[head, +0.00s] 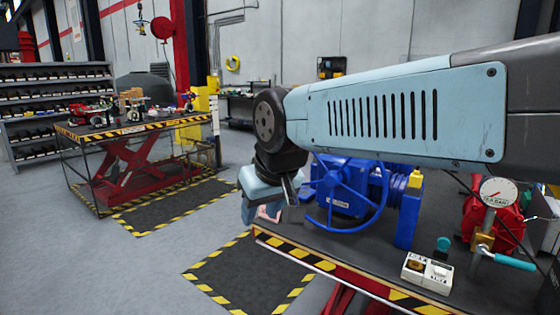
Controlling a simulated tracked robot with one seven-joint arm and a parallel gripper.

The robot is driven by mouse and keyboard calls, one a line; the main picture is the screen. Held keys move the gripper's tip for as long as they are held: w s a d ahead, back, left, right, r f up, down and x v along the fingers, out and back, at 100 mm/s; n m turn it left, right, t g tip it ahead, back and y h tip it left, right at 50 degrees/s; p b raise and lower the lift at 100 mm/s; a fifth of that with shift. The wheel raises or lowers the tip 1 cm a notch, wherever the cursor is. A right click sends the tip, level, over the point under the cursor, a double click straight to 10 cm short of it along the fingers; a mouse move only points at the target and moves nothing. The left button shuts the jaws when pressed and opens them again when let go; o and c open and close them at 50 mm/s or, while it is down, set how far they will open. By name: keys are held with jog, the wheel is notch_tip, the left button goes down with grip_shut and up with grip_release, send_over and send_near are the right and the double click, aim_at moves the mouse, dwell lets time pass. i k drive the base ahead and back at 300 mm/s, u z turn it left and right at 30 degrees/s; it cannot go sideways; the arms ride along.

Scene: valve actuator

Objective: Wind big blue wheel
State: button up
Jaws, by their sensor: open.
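The big blue wheel (347,194) is a spoked handwheel on the near side of a blue valve actuator (403,205). The actuator stands on a dark table with a yellow-black striped edge (330,266). My gripper (266,214) is just left of the wheel, near the table's left corner. It points down and is open, with nothing visible between its fingers. The fingers show small, and I cannot tell whether they touch the rim. My arm crosses above and hides the top of the actuator and perhaps part of the wheel.
A pressure gauge (497,192) on a brass fitting, a red device (480,222), a teal-handled valve (515,262) and a white switch box (427,272) stand right of the actuator. A second striped lift table (143,127) stands at left. The floor between is clear.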

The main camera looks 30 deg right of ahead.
aim_at(334, 178)
jog(key=u, duration=4.5)
jog(key=k, duration=0.45)
jog(key=u, duration=5.95)
